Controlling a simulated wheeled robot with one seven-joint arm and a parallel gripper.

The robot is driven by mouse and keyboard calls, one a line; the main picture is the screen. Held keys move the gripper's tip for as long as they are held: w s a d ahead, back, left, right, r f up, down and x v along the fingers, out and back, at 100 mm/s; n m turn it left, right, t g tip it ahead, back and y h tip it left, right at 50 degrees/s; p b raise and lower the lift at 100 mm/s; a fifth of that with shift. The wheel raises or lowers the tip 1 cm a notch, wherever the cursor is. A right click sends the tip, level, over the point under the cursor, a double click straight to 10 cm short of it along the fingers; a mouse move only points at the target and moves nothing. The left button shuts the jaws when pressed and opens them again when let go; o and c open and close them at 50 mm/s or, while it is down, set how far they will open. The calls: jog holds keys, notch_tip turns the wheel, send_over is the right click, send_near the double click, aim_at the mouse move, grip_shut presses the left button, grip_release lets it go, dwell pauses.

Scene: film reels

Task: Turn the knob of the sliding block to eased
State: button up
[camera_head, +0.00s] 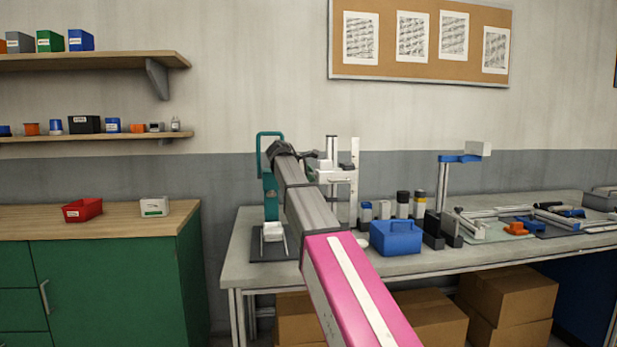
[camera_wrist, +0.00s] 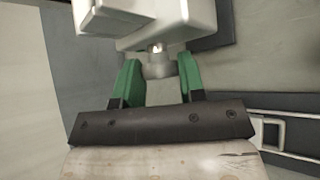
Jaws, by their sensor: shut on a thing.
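The sliding block is white and sits on an upright pale rail stand; it shows in the head view (camera_head: 337,177) and fills the top of the wrist view (camera_wrist: 150,25). Its knob (camera_wrist: 158,70) is a short grey metal cylinder facing my gripper. My gripper (camera_wrist: 158,76) has green fingers, one on each side of the knob, and is shut on it. In the head view my gripper (camera_head: 314,157) is small and dark at the stand's left side, and the knob cannot be made out. No knob marking is readable.
A teal frame (camera_head: 268,185) stands just left on the grey bench (camera_head: 400,262), partly behind my arm. A blue box (camera_head: 395,238) and several small cylinders are to the right. A blue-armed post (camera_head: 442,185) stands farther right.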

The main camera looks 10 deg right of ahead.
jog(key=shift+w+n+g, duration=0.1)
jog(key=shift+n+g, duration=0.3)
jog(key=shift+g, duration=0.3)
jog(key=o, duration=0.9)
